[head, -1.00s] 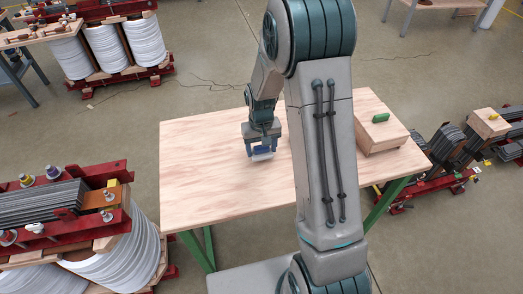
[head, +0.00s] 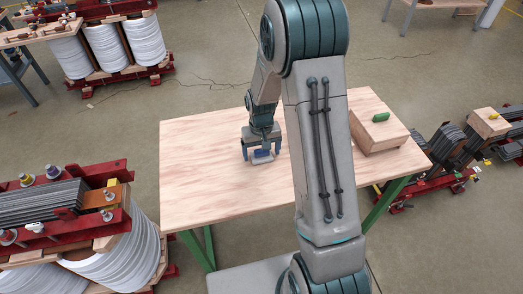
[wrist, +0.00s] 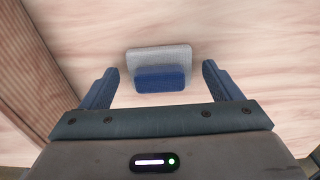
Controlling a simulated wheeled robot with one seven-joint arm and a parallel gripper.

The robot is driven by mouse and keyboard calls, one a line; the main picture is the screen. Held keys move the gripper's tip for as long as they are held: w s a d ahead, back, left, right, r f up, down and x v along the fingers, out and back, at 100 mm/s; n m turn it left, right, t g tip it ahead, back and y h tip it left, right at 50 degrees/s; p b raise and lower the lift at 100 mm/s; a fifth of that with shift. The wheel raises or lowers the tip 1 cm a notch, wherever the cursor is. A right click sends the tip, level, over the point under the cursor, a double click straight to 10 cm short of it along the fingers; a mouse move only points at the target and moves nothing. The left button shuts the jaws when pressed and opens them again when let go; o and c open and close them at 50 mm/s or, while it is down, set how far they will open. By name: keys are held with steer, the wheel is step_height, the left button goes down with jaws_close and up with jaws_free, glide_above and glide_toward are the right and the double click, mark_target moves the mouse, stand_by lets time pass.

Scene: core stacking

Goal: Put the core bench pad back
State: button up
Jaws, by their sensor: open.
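The pad, a grey-white block with a blue block-shaped part on it, lies on the wooden table (head: 205,180). In the wrist view, the pad's pale part (wrist: 158,56) and blue part (wrist: 160,79) show between the fingers. My gripper (head: 262,154) is open over the pad, and its fingers (wrist: 160,72) stand on either side with a clear gap to each. In the head view, the pad (head: 262,160) is small and partly hidden by the gripper. Whether the pad lies flat is hard to tell.
A brown ribbed surface (wrist: 35,60) fills the wrist view's left. The table's left side is clear. Red-framed cores (head: 70,200) stand around it.

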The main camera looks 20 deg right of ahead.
step_height(320, 180, up, 12)
steer(key=s+r+t, duration=0.1)
steer(key=s+r, duration=0.4)
steer(key=s, duration=0.5)
steer(key=s+r+t, duration=0.1)
steer(key=s+r, duration=0.4)
steer(key=s, duration=0.5)
steer(key=shift+s+r+t, duration=0.2)
steer(key=shift+s+t, duration=0.2)
